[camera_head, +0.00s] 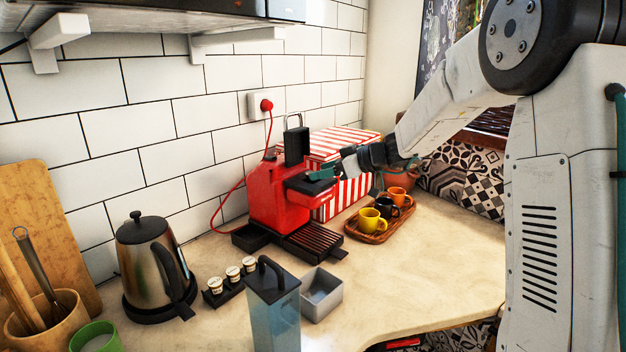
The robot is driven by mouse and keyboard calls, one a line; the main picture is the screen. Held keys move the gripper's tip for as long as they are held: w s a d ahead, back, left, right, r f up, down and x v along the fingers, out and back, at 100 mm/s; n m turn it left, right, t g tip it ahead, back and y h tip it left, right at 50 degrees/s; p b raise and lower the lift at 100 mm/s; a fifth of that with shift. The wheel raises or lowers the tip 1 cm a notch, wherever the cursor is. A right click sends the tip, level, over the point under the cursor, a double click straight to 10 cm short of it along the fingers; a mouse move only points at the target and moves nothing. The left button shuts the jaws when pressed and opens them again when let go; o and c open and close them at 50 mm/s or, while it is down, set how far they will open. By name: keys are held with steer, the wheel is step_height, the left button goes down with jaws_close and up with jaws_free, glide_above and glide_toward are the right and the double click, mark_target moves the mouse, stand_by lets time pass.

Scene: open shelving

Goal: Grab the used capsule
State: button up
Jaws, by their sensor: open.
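The red coffee machine (265,197) stands against the tiled wall, with a black handle raised on top. My gripper (322,174) is at the right side of its upper front, close to the black head part. The fingers are small and dark here, and I cannot tell whether they touch the machine. I see no capsule between them. No used capsule can be made out; the inside of the machine is hidden. Several white-topped capsules (232,273) stand in a black holder at the lower left of the machine.
A grey open box (322,297) and a tall blue-grey container (274,310) stand in front. A wooden tray (363,235) with yellow, black and orange cups is right of the machine. A kettle (148,262) stands left. The right front counter is clear.

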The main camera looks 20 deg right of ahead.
steer(key=x, duration=0.3)
steer(key=shift+f, duration=0.1)
steer(key=c, duration=1.1)
steer(key=shift+o, duration=0.2)
